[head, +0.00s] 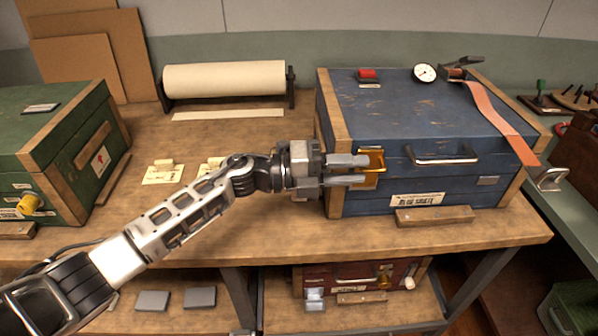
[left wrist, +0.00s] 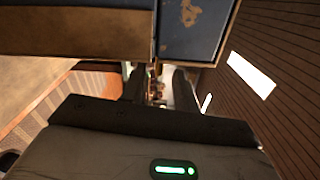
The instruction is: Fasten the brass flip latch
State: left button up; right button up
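The brass flip latch (head: 377,158) is on the front of the blue chest (head: 420,125), near its left corner. Its yellow loop shows just right of the fingertips, above a brass plate. My left gripper (head: 360,171) comes in from the left in front of the chest. Its two fingers are apart, one above the other in the head view, with their tips at the latch and partly covering it. In the left wrist view, a gap shows between the dark fingers, with small brass-coloured parts in it. I cannot tell whether a finger touches the latch. My right gripper is in neither view.
The chest has a front handle (head: 445,160), and an orange strap (head: 498,112) hangs over its right side. A wooden block (head: 434,216) lies at its front. A green chest (head: 60,150) stands left and a paper roll (head: 225,78) behind. A red case (head: 350,275) sits below the bench.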

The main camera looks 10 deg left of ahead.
pick_arm(q)
jog(key=s+a+b, duration=0.1)
jog(key=a, duration=0.8)
jog(key=shift+s+a+b, duration=0.25)
jog(key=shift+s+b, duration=0.05)
jog(key=shift+s, duration=0.1)
jog(key=shift+r, duration=0.1)
